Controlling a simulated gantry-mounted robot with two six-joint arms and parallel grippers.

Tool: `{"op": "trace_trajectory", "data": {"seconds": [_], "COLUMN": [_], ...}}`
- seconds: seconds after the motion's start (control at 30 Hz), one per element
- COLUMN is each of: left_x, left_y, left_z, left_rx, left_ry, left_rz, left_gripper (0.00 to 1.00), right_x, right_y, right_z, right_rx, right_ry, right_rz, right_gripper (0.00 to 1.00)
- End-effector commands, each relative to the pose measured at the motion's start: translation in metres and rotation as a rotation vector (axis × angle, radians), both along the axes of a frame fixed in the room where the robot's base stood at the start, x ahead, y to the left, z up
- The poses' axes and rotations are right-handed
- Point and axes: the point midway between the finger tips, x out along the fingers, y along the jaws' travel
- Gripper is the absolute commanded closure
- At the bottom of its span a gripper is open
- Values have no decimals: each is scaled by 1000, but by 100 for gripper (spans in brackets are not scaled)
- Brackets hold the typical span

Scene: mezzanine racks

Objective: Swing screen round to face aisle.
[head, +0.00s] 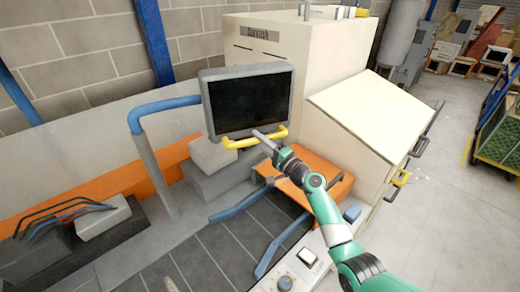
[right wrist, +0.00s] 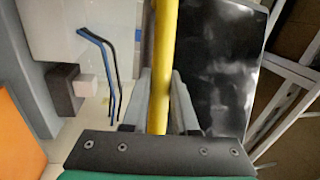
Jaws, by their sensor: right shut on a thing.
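The screen (head: 250,101) is a dark panel in a grey frame, carried on a blue arm (head: 165,112) from a grey post at its left. A yellow handle (head: 243,142) runs along its lower edge. My right gripper (head: 262,134) is at the right part of this handle. In the right wrist view the yellow handle (right wrist: 161,70) passes between the two grey fingers, and the gripper is shut on it. The dark screen face (right wrist: 228,75) lies to the right of the fingers there. My left gripper is not in view.
A large cream machine (head: 300,50) stands behind and right of the screen, with a sloped cover (head: 375,110). An orange surface (head: 310,178) and blue bars (head: 280,245) lie below. The aisle floor (head: 440,215) at right is open, with a green cart (head: 500,130) beyond.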

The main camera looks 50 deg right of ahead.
Motion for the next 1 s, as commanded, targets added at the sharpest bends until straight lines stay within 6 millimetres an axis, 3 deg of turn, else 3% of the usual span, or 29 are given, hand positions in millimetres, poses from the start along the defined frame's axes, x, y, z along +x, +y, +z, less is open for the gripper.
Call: {"op": "trace_trajectory", "data": {"seconds": [0.3, 0.33, 0.5, 0.83, 1.0], "left_x": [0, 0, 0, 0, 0], "left_y": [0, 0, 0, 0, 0], "left_z": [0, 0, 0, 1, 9], "left_rx": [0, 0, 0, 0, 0], "left_ry": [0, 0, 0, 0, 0], "left_rz": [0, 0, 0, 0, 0], "left_gripper": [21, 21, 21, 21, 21], "right_x": [1, 1, 1, -3, -25], "right_y": [2, 2, 1, 1, 4], "right_z": [0, 0, 0, 0, -3], "right_rx": [0, 0, -1, 0, 0], "right_ry": [3, 3, 3, 1, 1], "right_rz": [8, 8, 6, 3, 1], "right_gripper": [100, 71, 43, 43, 43]}}
